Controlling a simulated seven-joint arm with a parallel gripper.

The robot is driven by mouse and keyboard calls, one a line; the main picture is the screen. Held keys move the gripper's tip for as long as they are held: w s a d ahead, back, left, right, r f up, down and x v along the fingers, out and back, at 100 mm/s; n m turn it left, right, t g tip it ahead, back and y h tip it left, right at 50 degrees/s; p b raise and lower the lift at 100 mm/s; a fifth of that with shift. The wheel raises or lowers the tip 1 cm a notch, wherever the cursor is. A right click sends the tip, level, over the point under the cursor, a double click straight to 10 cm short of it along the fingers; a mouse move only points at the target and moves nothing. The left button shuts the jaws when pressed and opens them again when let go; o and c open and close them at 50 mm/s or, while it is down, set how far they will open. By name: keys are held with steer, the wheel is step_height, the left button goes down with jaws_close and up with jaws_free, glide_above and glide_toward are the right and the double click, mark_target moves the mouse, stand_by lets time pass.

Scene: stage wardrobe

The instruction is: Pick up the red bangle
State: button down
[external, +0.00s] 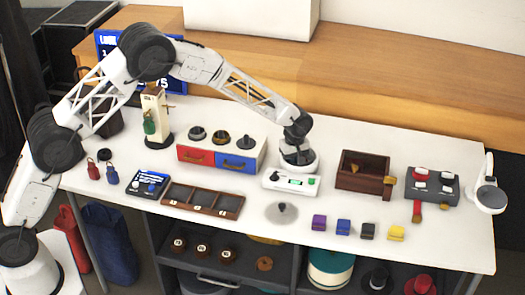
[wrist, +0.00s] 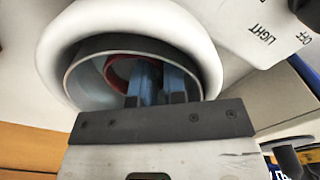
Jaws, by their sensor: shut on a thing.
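The red bangle (wrist: 116,69) shows in the wrist view as a red ring partly hidden behind my fingers, inside a dark-walled round opening with a thick white rim (wrist: 55,58). My gripper (wrist: 155,72) reaches into this opening, its two fingers close together and shut on the bangle. The exact contact is hard to see. In the external view my gripper (external: 298,150) is over the white round device (external: 297,166) behind a small control panel (external: 290,182). The bangle is hidden there.
A red-and-blue drawer box (external: 222,154) stands left of the device and an open wooden box (external: 362,170) to its right. A grey disc with a knob (external: 282,213) lies in front, near several small coloured boxes (external: 343,227). The table's front right (external: 450,245) is clear.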

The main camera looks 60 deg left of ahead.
steer(key=shift+r, duration=0.1)
stand_by(0.3)
step_height(320, 180, up, 10)
stand_by(0.6)
stand_by(0.5)
steer(key=s+a+r, duration=0.1)
steer(key=s+a, duration=0.3)
steer(key=s, duration=0.1)
steer(key=s+a+r, duration=0.1)
steer(key=s+a, duration=0.3)
steer(key=s+a+r, duration=0.1)
steer(key=s+a, duration=0.4)
steer(key=shift+s+r, duration=0.25)
steer(key=shift+s, duration=0.1)
steer(key=shift+f, duration=0.1)
